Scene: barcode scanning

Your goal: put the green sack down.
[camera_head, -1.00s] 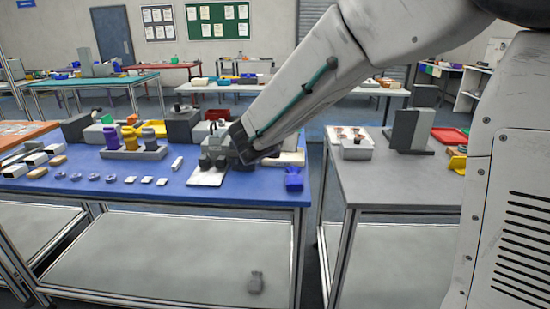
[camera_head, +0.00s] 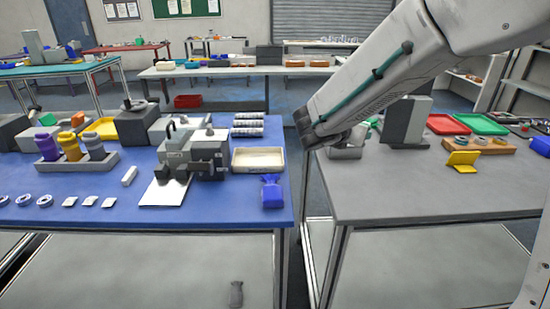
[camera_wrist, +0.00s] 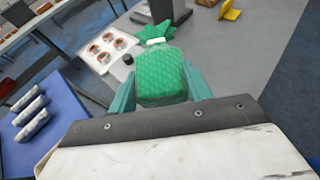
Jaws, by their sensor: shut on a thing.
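The green sack (camera_wrist: 161,75) shows in the wrist view, with a tied neck and a white band at its far end. My gripper (camera_wrist: 160,90) is shut on it, with one teal finger along each side. The sack is above the grey table (camera_wrist: 255,50); how high, I cannot tell.
A white tray with round pieces (camera_wrist: 108,49) lies left of the sack. A grey upright block (camera_head: 405,122), a yellow stand (camera_head: 462,161) and a red tray (camera_head: 446,125) stand farther back. The blue table (camera_head: 150,205) is left, across a gap. The grey table's front is clear.

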